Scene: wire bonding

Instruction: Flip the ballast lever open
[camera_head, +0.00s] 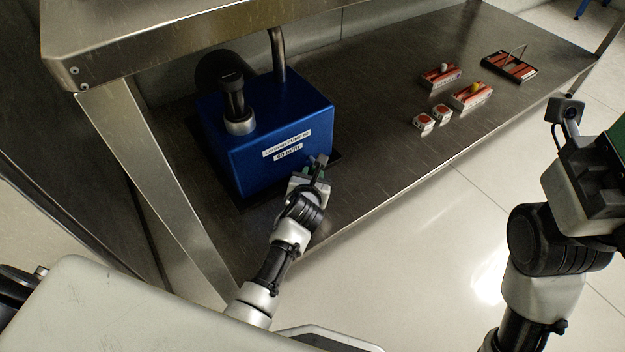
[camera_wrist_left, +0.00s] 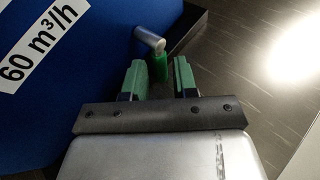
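The blue pump (camera_head: 265,118) stands on the lower steel shelf, its labelled face toward me. My left gripper (camera_head: 318,168) is at the pump's lower right corner. In the left wrist view a small lever with a silver barrel (camera_wrist_left: 149,40) and a green part (camera_wrist_left: 158,66) sticks out beside the blue housing. The left gripper's green fingers (camera_wrist_left: 160,78) are apart, one on each side of the green part, with gaps visible. In the head view the gripper largely hides the lever. My right gripper (camera_head: 612,160) is at the right edge, partly cut off, its fingers unclear.
On the shelf (camera_head: 375,150) to the right lie red-and-white blocks (camera_head: 441,76), (camera_head: 471,95), two small red-topped pieces (camera_head: 424,121), (camera_head: 442,111) and a dark red tray with a handle (camera_head: 509,66). A table leg (camera_head: 160,180) stands left of the pump. The upper tabletop (camera_head: 130,40) overhangs.

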